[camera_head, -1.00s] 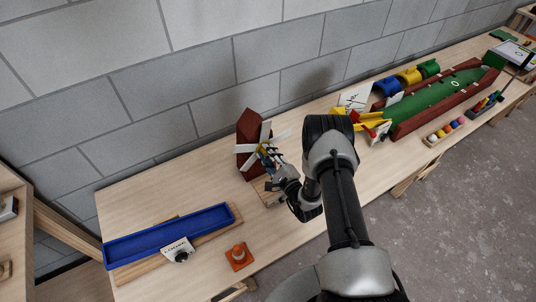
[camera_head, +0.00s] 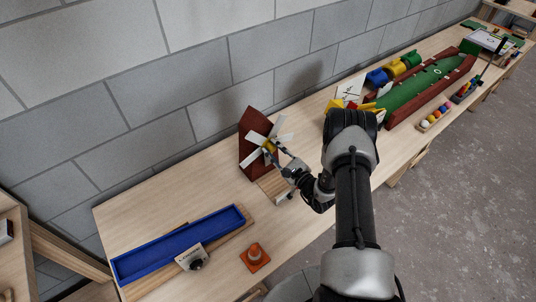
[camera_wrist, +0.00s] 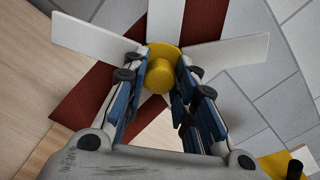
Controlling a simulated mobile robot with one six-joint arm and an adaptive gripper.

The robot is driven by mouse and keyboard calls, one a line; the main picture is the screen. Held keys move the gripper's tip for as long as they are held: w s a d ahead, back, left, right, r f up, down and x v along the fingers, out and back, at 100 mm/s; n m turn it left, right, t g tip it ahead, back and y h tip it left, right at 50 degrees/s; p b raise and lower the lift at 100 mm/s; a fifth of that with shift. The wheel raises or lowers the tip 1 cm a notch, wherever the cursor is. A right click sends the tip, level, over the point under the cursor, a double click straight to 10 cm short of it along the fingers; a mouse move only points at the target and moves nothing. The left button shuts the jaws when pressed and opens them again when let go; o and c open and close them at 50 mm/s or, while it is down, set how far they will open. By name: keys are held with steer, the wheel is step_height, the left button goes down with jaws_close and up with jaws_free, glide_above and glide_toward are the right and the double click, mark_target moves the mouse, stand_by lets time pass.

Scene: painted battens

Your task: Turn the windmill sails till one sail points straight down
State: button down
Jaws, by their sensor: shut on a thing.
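The windmill has a dark red body (camera_head: 246,155) and several white sails (camera_head: 281,125) around a yellow hub (camera_head: 269,146). In the head view one sail points up and right, one up-left and one down-left. There the sails (camera_wrist: 95,38) spread left, up and right. Part of another shows between the fingers, and the lower sails are partly hidden. In the head view my gripper (camera_head: 281,154) reaches the hub from the right.
A wooden block (camera_head: 273,185) stands in front of the windmill. Yellow and red parts (camera_head: 345,106) and a green board (camera_head: 427,88) stand to the right. A grey block wall rises behind.

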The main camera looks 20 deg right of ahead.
steer(key=shift+m, duration=0.3)
steer(key=c, duration=1.3)
jaws_free()
steer(key=v, duration=1.2)
